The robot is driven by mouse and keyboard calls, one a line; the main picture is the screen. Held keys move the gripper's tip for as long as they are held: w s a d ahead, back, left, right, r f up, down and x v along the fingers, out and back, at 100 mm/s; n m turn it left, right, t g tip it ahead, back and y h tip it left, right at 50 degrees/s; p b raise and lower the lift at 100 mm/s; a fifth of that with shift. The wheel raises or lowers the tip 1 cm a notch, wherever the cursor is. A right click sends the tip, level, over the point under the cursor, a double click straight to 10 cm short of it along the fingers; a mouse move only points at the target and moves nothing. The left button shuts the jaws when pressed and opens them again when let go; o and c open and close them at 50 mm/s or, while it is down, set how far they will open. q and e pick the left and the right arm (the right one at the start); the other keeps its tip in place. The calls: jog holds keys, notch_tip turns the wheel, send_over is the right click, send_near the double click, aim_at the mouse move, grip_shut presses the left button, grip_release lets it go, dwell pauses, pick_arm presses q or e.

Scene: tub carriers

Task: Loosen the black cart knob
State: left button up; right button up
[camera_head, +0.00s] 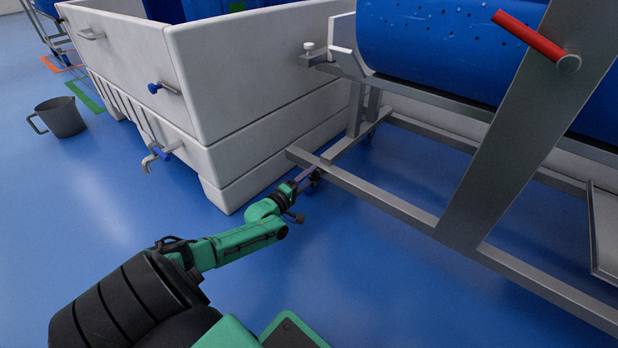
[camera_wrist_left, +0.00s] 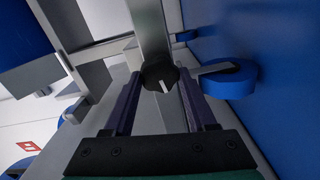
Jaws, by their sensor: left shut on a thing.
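The black cart knob (camera_wrist_left: 158,77) is a round dark knob with a pale pointer line, at the end of a grey metal bar of the cart frame (camera_head: 390,205). In the wrist view my left gripper (camera_wrist_left: 160,88) has its two purple-grey fingers on either side of the knob, shut on it. In the head view my left gripper (camera_head: 307,176) reaches in low at the frame's near corner, beside the white tub (camera_head: 240,75). The knob is too small and covered there to make out clearly. My right gripper is not in view.
A blue perforated drum (camera_head: 440,45) lies on the cart, with a red handle (camera_head: 530,35) on a slanted post. A blue caster wheel (camera_wrist_left: 229,79) is close right of the fingers. The tub has blue-handled fittings (camera_head: 160,88). A grey jug (camera_head: 62,117) stands left. Blue floor is clear between.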

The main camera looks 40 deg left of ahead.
pick_arm(q)
jog(key=shift+f, duration=0.1)
jog(key=o, duration=1.4)
jog(key=s+p, duration=0.8)
jog(key=s, duration=0.6)
jog(key=shift+s+d, duration=0.15)
jog(key=shift+s, duration=0.2)
